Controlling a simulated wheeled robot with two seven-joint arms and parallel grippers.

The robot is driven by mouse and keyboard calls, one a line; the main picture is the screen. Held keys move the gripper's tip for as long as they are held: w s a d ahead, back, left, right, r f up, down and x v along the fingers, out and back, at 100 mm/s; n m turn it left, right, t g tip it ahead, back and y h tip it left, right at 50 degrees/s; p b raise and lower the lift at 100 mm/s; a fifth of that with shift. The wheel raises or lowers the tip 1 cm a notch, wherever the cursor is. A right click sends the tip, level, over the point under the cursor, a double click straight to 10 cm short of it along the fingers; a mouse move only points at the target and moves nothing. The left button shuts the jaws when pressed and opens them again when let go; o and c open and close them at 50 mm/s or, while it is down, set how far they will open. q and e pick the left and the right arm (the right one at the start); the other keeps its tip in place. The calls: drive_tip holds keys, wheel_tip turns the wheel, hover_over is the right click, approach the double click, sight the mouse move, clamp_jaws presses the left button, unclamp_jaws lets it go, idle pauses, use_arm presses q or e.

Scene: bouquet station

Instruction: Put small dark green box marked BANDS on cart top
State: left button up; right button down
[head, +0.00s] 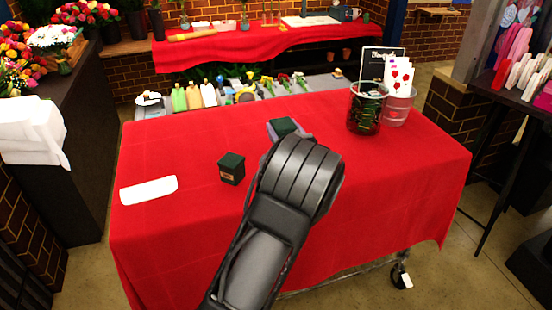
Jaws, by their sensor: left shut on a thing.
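The cart top (400,185) is covered with a red cloth and fills the middle of the head view. My left gripper (288,131) is shut on a small dark green box (284,126) over the far middle of the cart top. My arm hides most of that gripper and the box's near side. I cannot tell whether this box touches the cloth, and no marking shows on it. A second small dark green box (232,168) stands upright on the cloth, left of my arm. Its front label is too small to read. My right gripper is not in view.
A white flat item (148,190) lies at the cart's left. A dark glass vessel (366,110) and a clear container with white-and-red cards (398,85) stand at the far right. A black sign rises behind them.

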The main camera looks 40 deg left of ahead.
use_arm(q)
drive_tip(key=shift+w+a, duration=0.25)
drive_tip(key=shift+a, duration=0.1)
drive_tip(key=shift+s+d+r, duration=0.2)
drive_tip(key=shift+d, duration=0.1)
wheel_tip(320, 180, down, 6)
drive_tip(key=shift+w+a+p, duration=0.1)
drive_tip(key=shift+a+p, duration=0.05)
drive_tip(key=shift+p, duration=0.4)
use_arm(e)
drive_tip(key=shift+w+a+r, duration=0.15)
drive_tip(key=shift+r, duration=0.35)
use_arm(q)
wheel_tip(320, 180, down, 4)
drive_tip(key=shift+p, duration=0.45)
drive_tip(key=shift+f, duration=0.1)
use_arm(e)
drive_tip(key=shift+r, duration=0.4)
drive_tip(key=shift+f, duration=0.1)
